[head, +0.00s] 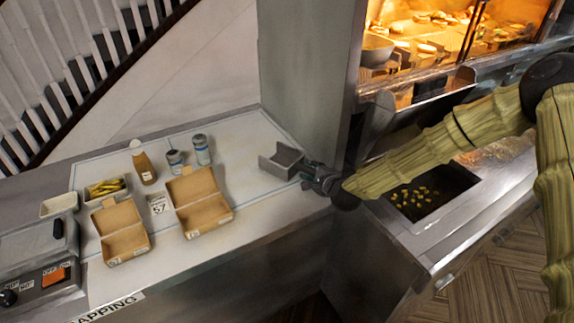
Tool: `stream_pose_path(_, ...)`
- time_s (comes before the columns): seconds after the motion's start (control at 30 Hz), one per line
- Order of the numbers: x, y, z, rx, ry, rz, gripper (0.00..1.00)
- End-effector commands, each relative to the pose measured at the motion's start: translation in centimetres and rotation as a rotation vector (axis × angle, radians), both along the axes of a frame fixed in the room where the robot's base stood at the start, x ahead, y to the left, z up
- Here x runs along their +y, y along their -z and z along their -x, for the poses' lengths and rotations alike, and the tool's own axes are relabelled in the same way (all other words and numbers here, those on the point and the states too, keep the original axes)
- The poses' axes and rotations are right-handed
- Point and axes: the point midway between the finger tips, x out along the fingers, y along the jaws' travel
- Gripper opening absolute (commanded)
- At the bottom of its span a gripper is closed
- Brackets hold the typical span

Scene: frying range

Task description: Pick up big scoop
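The big scoop (281,161) is a grey metal scoop with an open, boxy head. It is at the right end of the white wrapping counter, with its open side facing left. My gripper (311,178) is at the scoop's right side, where a handle would be, and appears to touch or nearly touch it. The fingers are dark and small here, so I cannot tell whether they are closed on the scoop. The handle is hidden by the gripper. I cannot tell whether the scoop rests on the counter or is slightly raised.
Two open cardboard boxes (201,212) stand on the counter (240,140), with a tray of fries (105,188), a sauce bottle (143,163) and cans (201,150) behind. A steel pillar (305,75) rises behind the gripper. A fryer well (433,193) lies under my arm.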

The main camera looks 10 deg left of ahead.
Motion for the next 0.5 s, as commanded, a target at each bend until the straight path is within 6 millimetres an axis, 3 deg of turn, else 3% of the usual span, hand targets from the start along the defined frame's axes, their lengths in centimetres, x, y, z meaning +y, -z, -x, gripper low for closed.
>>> stream_pose_path(0.1, -0.02, 0.01, 0.01, 0.000, 0.000, 0.000, 0.34)
stream_pose_path(0.3, -0.03, 0.00, 0.01, 0.000, 0.000, 0.000, 0.00)
stream_pose_path(0.5, -0.02, -0.05, -0.01, -0.001, 0.000, 0.000, 0.00)
